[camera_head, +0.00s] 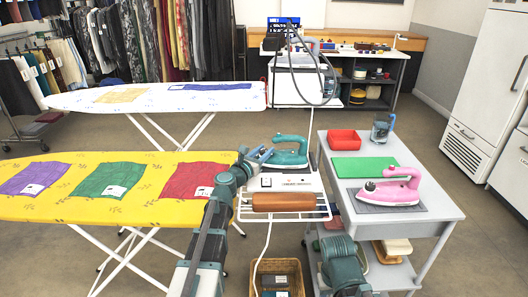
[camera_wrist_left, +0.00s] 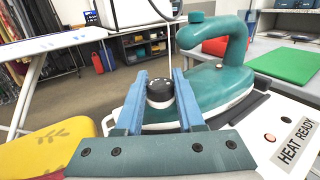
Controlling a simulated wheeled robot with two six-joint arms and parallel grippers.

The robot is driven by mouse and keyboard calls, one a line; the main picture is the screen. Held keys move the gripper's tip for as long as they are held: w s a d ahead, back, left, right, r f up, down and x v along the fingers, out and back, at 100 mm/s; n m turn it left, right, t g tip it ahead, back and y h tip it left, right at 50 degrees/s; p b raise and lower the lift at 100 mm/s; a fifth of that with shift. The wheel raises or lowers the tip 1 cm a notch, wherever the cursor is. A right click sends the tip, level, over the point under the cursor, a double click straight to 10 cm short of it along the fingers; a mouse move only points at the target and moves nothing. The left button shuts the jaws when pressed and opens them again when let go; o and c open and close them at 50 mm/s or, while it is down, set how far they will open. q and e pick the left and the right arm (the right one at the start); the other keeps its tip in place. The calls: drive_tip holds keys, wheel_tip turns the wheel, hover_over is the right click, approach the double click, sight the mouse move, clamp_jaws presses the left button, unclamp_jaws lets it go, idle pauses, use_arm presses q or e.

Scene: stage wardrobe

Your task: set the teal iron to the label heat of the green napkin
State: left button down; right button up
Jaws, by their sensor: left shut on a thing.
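The teal iron (camera_head: 291,151) rests on the white stand at the right end of the yellow ironing board. In the left wrist view the iron (camera_wrist_left: 235,95) shows a black-and-white dial (camera_wrist_left: 160,93) at its front. My left gripper (camera_head: 260,155) is at the iron's left end. In the left wrist view its blue fingers (camera_wrist_left: 158,100) are on both sides of the dial and shut on it. The dial's setting is too small to read. The green napkin (camera_head: 108,181) lies flat on the board with a white label (camera_head: 114,190), its marks unreadable. My right gripper is out of view.
Purple (camera_head: 35,179) and red (camera_head: 196,180) napkins flank the green one on the yellow board (camera_head: 140,212). An orange-brown roll (camera_head: 283,202) lies before the teal iron.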

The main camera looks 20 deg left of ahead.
use_arm(q)
drive_tip(key=m+g+h, duration=0.1)
drive_tip(key=h, duration=0.1)
drive_tip(key=m+g+h, duration=0.1)
drive_tip(key=m+h, duration=0.1)
drive_tip(key=m+g+h, duration=0.1)
drive_tip(key=h, duration=0.1)
drive_tip(key=shift+w+a, duration=0.2)
drive_tip(key=shift+w, duration=0.05)
drive_tip(key=m+g+h, duration=0.5)
drive_tip(key=m+g, duration=0.1)
drive_tip(key=g, duration=0.1)
drive_tip(key=m+g+h, duration=0.2)
drive_tip(key=g, duration=0.1)
drive_tip(key=shift+d, duration=0.1)
drive_tip(key=shift+s+d+m+g, duration=0.1)
drive_tip(key=shift+s+m+g, duration=0.1)
drive_tip(key=shift+m+g, duration=1.8)
drive_tip(key=shift+s+g, duration=0.1)
drive_tip(key=shift+g, duration=0.6)
drive_tip(key=c, duration=0.5)
unclamp_jaws()
